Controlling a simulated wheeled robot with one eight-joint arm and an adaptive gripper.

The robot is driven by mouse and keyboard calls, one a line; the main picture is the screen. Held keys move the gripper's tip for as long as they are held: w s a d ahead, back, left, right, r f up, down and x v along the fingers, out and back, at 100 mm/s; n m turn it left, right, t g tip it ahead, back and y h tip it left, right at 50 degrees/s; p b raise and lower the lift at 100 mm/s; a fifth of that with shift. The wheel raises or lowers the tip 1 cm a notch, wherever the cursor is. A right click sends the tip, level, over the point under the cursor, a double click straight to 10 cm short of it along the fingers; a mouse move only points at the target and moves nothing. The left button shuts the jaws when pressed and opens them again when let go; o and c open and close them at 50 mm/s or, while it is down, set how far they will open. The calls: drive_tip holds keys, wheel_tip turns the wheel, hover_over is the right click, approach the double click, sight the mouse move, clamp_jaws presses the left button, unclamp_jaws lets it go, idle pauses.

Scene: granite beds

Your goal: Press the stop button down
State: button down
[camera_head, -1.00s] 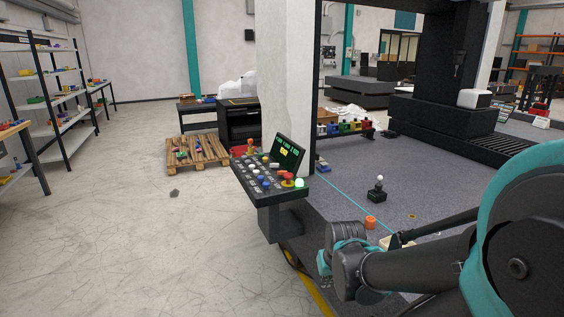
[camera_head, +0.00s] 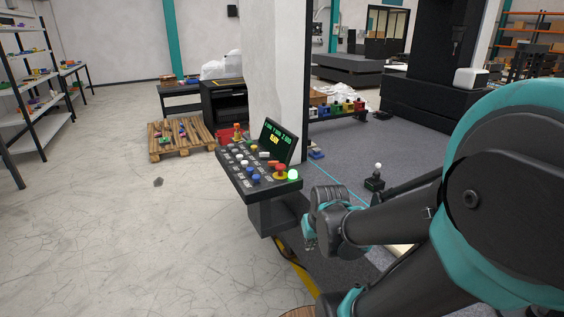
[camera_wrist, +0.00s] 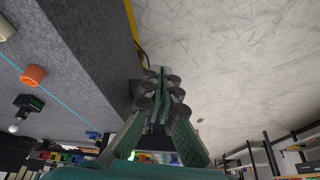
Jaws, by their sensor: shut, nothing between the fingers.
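The control panel (camera_head: 243,190) stands in front of a white pillar. It carries rows of white, blue and dark buttons, a lit green lamp (camera_head: 293,175) and a tilted screen (camera_head: 277,141) with green and yellow text. A red mushroom button on a yellow base (camera_head: 280,169), which looks like the stop button, sits at its right corner beside the lamp. My gripper (camera_head: 309,243) is right of and below the panel, apart from it, pointing down. In the wrist view my gripper (camera_wrist: 162,75) is shut and empty over the floor. The stop button cannot be made out there.
A granite bed (camera_head: 345,225) lies right of the panel, with a small black block with a white knob (camera_head: 375,178) on it. A wooden pallet (camera_head: 180,138) with small parts lies behind left. An orange cylinder (camera_wrist: 33,75) shows in the wrist view.

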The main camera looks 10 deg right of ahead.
drive_tip(key=w+r+n+t, duration=0.1)
drive_tip(key=w+r, duration=0.5)
drive_tip(key=w, duration=0.4)
drive_tip(key=w+r+n+t+y, duration=0.1)
drive_tip(key=w+r, duration=0.6)
drive_tip(key=w, duration=0.3)
drive_tip(key=w+r+n+t+y, duration=0.1)
drive_tip(key=w+r+t, duration=0.1)
drive_tip(key=w+r, duration=0.5)
drive_tip(key=w, duration=0.3)
drive_tip(key=shift+w+a, duration=0.25)
drive_tip(key=shift+a, duration=0.05)
hover_over(279, 164)
drive_tip(key=s, duration=0.3)
drive_tip(key=f, duration=0.6)
drive_tip(key=shift+d+f, duration=0.4)
wheel_tip(279, 164, down, 3)
drive_tip(key=shift+f, duration=0.55)
